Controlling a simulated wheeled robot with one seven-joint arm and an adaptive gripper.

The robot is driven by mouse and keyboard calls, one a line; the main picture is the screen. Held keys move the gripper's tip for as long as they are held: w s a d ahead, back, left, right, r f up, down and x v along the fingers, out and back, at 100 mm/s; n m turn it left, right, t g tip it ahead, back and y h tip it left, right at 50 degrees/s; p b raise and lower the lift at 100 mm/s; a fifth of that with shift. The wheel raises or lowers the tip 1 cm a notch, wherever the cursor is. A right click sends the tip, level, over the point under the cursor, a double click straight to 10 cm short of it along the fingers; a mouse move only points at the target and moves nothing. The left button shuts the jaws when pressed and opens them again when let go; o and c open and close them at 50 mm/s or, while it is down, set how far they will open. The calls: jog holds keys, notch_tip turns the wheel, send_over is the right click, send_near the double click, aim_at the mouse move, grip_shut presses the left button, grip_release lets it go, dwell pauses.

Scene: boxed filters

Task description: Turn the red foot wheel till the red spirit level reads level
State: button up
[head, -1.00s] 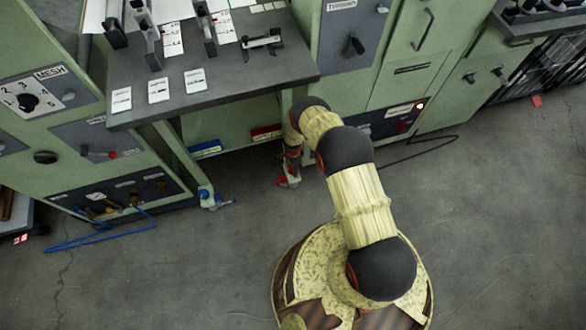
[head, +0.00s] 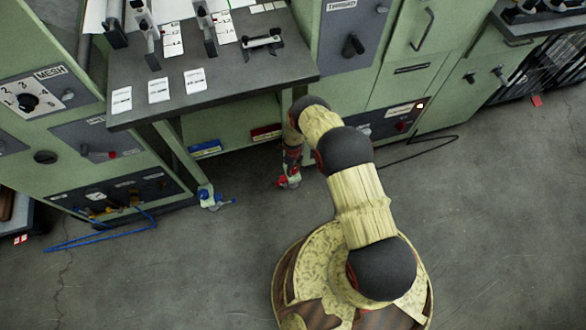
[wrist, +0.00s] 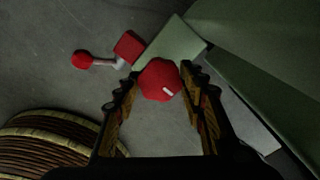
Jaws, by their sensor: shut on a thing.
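The red foot wheel (wrist: 160,82) shows in the wrist view as a red, many-sided knob with a white mark. It sits between the fingertips of my gripper (wrist: 158,84), which is shut on it. In the head view my gripper (head: 291,163) points down at the foot of the bench's right front leg and mostly hides the wheel. The red spirit level (head: 266,132) appears to be the small red bar under the bench top; its bubble is too small to read.
A red-knobbed lever (wrist: 82,60) and a red block (wrist: 129,46) lie beside the wheel. A blue foot (head: 206,196) and blue bar (head: 205,148) are to the left. The bench top (head: 225,95) overhangs. Open floor (head: 190,270) lies in front.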

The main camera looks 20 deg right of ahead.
jog(key=shift+m, duration=0.8)
jog(key=o, duration=1.1)
jog(key=shift+o, duration=0.4)
